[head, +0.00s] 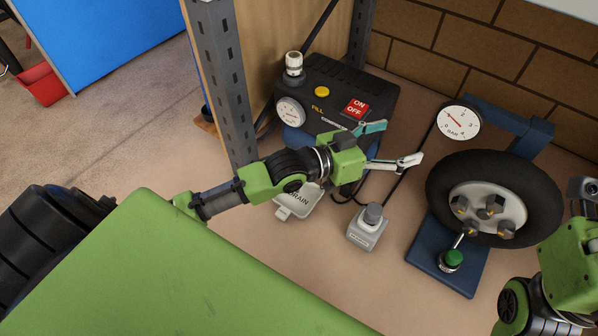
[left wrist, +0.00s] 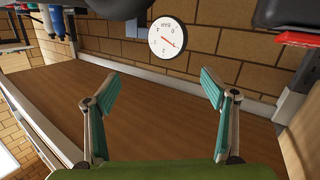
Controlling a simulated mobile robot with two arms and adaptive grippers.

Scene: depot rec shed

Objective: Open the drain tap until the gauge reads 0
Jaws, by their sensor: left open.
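A pale plate marked DRAIN (head: 290,212) lies in front of the black compressor box (head: 375,92), partly hidden under my left arm; I cannot make out the tap handle. A round white dial marked BAR (head: 459,122) is mounted on a blue bracket by the wheel, its red needle pointing up and left, off 0. It seems to show upside down in the left wrist view (left wrist: 167,38). A smaller dial (head: 291,112) is on the compressor, its reading too small to tell. My left gripper (head: 397,143) is open and empty above the bench, right of the DRAIN plate.
A black tyre (head: 540,180) stands on a blue base, with a green-capped part (head: 452,258) in front. A grey box with a knob (head: 368,228) sits on the bench. A grey post (head: 220,80) rises left of the compressor. My right arm is at the right edge.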

